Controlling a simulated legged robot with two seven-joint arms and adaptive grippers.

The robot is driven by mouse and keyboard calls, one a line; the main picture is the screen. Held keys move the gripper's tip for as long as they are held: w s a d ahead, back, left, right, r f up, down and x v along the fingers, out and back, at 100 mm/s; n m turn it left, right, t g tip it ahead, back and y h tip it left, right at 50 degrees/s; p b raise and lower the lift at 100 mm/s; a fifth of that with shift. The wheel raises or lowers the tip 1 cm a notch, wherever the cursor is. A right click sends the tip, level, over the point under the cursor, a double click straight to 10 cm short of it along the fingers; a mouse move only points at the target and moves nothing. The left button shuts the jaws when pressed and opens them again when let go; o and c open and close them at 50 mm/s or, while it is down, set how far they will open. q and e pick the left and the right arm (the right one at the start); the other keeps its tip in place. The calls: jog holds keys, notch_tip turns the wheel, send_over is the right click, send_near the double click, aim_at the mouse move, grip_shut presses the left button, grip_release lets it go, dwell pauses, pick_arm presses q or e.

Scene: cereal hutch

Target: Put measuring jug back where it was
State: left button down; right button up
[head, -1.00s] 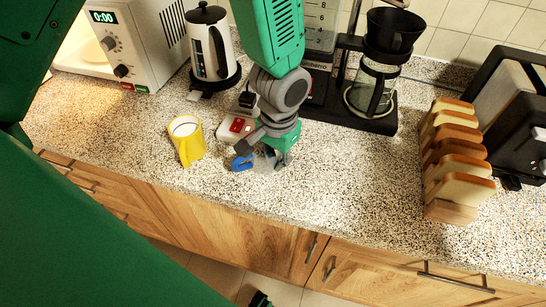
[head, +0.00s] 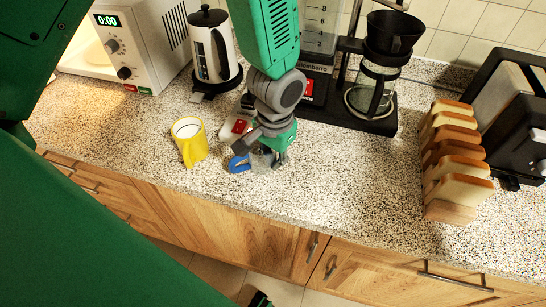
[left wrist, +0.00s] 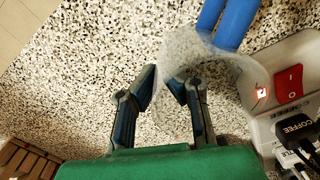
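The measuring jug (left wrist: 205,62) is clear, with a blue handle that also shows in the head view (head: 240,164). My left gripper (head: 270,158) is at the jug, near the counter's front edge. In the left wrist view the fingertips (left wrist: 161,76) are close together with the jug's clear wall between them, and the gripper is shut on that wall. The blue handle points away from the fingers. The jug is at or just above the counter; I cannot tell whether it touches.
A white power strip (left wrist: 296,62) with a red switch and plugs is close behind the jug. A yellow mug (head: 189,142) stands to the left. The kettle (head: 211,50) and coffee maker (head: 372,95) stand behind. The bread rack (head: 450,212) is at right; the counter before it (head: 355,185) is clear.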

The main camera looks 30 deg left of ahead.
pick_arm(q)
jog(key=c, duration=2.2)
grip_release()
jog(key=shift+d, duration=0.3)
jog(key=o, duration=0.6)
jog(key=shift+d, duration=0.15)
jog(key=shift+c, duration=0.2)
jog(key=shift+a+r, duration=0.1)
jog(key=shift+a, duration=0.25)
jog(key=shift+w+a+r, duration=0.1)
jog(key=shift+r, duration=0.2)
notch_tip(320, 180, up, 11)
jog(key=shift+d, duration=0.45)
pick_arm(e)
jog(key=shift+s+d, duration=0.1)
jog(key=shift+d, duration=0.1)
pick_arm(q)
jog(key=shift+a, duration=0.15)
pick_arm(e)
jog(key=shift+a, duration=0.1)
pick_arm(q)
jog(key=shift+d, duration=0.2)
pick_arm(e)
jog(key=shift+f, duration=0.1)
